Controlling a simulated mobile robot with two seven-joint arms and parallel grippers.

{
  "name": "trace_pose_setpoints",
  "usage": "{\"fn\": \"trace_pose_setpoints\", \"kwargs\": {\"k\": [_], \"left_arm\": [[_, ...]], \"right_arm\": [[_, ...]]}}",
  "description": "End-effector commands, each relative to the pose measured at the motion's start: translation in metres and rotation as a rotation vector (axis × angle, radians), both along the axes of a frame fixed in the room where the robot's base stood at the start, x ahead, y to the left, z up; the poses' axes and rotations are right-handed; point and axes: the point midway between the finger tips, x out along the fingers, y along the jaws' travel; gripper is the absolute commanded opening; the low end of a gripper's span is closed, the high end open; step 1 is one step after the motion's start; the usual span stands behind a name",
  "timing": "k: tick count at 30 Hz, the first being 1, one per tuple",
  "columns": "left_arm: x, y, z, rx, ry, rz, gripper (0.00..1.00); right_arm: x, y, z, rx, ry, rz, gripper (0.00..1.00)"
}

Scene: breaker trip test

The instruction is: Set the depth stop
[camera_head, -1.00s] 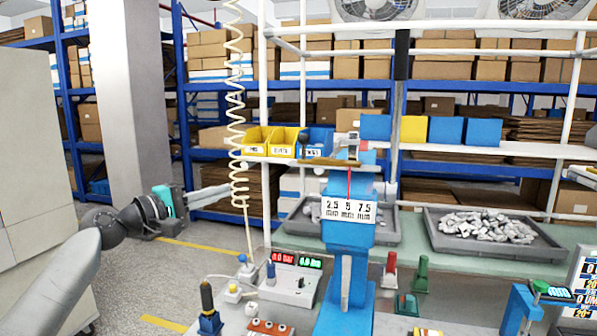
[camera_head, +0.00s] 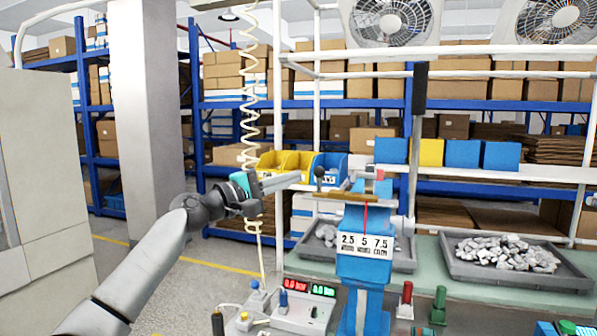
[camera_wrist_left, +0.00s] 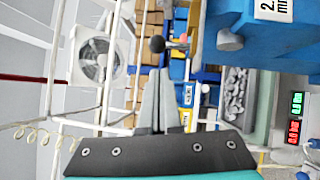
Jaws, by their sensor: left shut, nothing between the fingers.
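A blue stand (camera_head: 362,262) rises at the centre of the head view. It carries a white scale plate (camera_head: 348,243) marked 2.5, 5 and 7.5 mm. A thin red pointer (camera_head: 365,215) stands above the plate, near the 5. A brown bar with a dark ball knob (camera_head: 319,172) sits at the stand's top left. My left gripper (camera_head: 298,178) is shut and empty, its tips close to the left of this knob. In the left wrist view the knob (camera_wrist_left: 157,44) shows just beyond the shut fingertips (camera_wrist_left: 154,72); I cannot tell whether they touch. My right gripper is not in view.
A coiled cream hose (camera_head: 249,95) hangs behind my left wrist. Yellow bins (camera_head: 285,163) and a blue bin stand behind the gripper. A grey tray of metal parts (camera_head: 462,268) lies right of the stand. A console with red and green displays (camera_head: 300,306) sits at lower left.

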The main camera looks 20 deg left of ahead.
Motion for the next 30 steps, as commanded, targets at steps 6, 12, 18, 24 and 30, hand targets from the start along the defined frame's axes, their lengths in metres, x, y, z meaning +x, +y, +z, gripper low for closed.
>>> {"fn": "trace_pose_setpoints", "kwargs": {"k": [6, 12, 18, 24, 30], "left_arm": [[0.003, -0.018, 0.005, 0.000, 0.000, 0.001, 0.00], [0.003, -0.020, 0.004, -0.001, 0.000, 0.002, 0.00], [0.003, -0.020, 0.004, -0.001, 0.001, 0.001, 0.00], [0.003, -0.039, 0.006, 0.001, 0.003, -0.002, 0.00], [0.002, -0.057, 0.006, -0.001, 0.001, 0.000, 0.00]], "right_arm": [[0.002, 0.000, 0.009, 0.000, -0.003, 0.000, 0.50], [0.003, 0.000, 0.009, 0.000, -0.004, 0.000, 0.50], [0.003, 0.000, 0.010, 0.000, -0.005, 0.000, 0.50], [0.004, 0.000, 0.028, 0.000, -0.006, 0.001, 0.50], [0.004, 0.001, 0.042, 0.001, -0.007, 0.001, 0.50]]}}
